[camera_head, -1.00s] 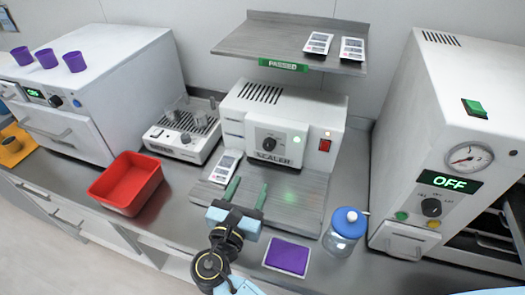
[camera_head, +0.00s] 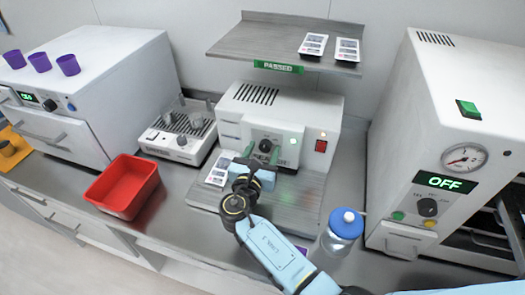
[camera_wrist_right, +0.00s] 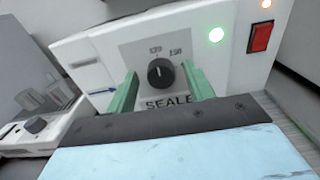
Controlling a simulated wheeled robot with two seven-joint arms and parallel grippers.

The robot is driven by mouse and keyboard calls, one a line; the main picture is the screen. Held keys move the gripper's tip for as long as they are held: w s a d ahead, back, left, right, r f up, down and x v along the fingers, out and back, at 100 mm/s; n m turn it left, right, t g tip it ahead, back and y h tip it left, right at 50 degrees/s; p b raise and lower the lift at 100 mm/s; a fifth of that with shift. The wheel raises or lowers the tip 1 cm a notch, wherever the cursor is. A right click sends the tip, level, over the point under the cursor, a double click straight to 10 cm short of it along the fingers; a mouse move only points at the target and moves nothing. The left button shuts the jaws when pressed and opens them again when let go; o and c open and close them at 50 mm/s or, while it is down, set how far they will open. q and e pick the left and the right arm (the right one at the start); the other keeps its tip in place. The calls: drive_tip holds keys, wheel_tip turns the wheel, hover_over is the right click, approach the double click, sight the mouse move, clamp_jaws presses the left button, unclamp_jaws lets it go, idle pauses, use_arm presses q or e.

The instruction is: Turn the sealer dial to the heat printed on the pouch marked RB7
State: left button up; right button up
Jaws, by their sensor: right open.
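The sealer (camera_head: 283,113) is a white box with a black dial (camera_head: 266,146) on its front panel. In the right wrist view the dial (camera_wrist_right: 160,72) has numbers printed above it, apparently 120 and 150, and its mark points roughly upward. My right gripper (camera_head: 263,156) is open, its green fingers on either side of the dial and a little short of it; a gap shows in the wrist view (camera_wrist_right: 160,95). A pouch (camera_head: 222,168) lies on the sealer's left ledge, and two pouches (camera_head: 313,45) (camera_head: 347,49) lie on the shelf. Their print is too small to read. My left gripper is not in view.
A green light (camera_wrist_right: 216,35) and red switch (camera_head: 321,146) are right of the dial. A red bin (camera_head: 123,187) is at left, a blue-capped jar (camera_head: 343,231) at right. The shelf (camera_head: 262,40) overhangs the sealer. An autoclave reading OFF (camera_head: 444,183) stands at right.

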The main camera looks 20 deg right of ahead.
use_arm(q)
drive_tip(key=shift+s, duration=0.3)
use_arm(e)
drive_tip(key=c, duration=0.9)
drive_tip(key=shift+c, duration=0.2)
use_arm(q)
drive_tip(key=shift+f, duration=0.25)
use_arm(e)
drive_tip(key=shift+m, duration=0.3)
drive_tip(key=m+b, duration=0.2)
drive_tip(key=m, duration=0.1)
drive_tip(key=shift+d+f+m+b, duration=0.1)
drive_tip(key=shift+f+m+b, duration=0.05)
drive_tip(key=shift+m+b, duration=0.2)
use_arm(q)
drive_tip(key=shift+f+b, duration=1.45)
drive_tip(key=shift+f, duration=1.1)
use_arm(e)
drive_tip(key=shift+m, duration=2.25)
drive_tip(key=o, duration=0.9)
